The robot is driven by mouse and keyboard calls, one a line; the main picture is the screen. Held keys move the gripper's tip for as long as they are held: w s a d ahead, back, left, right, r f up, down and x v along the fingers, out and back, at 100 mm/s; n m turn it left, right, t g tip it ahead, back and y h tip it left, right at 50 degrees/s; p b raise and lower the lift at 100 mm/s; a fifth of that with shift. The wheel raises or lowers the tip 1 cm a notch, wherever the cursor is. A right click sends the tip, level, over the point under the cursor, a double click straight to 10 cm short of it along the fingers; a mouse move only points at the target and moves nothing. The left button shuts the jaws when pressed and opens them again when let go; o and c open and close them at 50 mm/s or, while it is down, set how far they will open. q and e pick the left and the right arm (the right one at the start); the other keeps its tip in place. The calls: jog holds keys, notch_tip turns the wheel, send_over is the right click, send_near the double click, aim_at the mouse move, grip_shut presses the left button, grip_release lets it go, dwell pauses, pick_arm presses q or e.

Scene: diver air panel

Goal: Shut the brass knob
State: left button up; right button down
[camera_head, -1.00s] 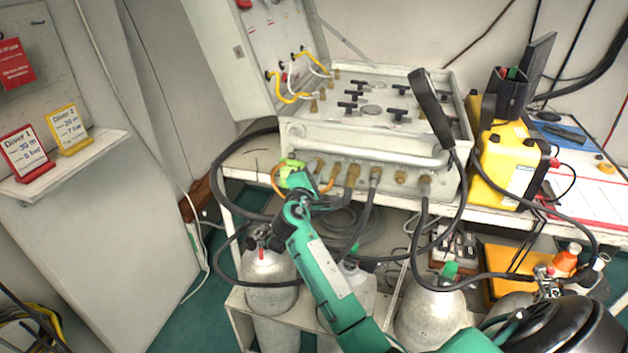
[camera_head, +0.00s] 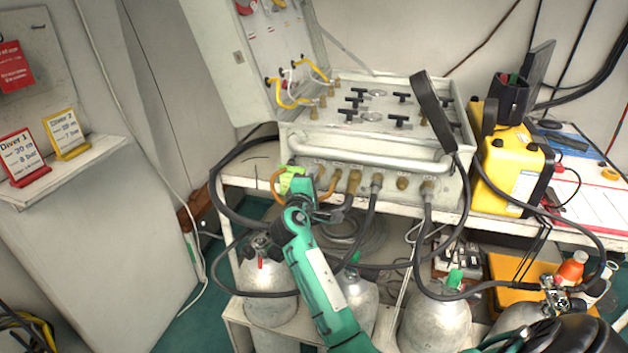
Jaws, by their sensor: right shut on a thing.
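The grey air panel box (camera_head: 375,150) stands open on the white bench, with a row of brass fittings and knobs, such as this brass knob (camera_head: 403,183), along its front. My right gripper (camera_head: 295,181), on the green arm, is at the left end of this row. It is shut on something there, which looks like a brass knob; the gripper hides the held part. A yellow-green patch and an orange loop show around the fingertips. My left gripper is not in view.
Black hoses (camera_head: 370,225) hang from the front fittings. Grey cylinders (camera_head: 268,285) stand below the bench. A yellow case (camera_head: 508,175) is right of the panel. The open lid (camera_head: 235,60) rises at back left. Diver signs (camera_head: 22,157) stand on the left shelf.

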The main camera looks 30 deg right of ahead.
jog(key=c, duration=1.5)
grip_release()
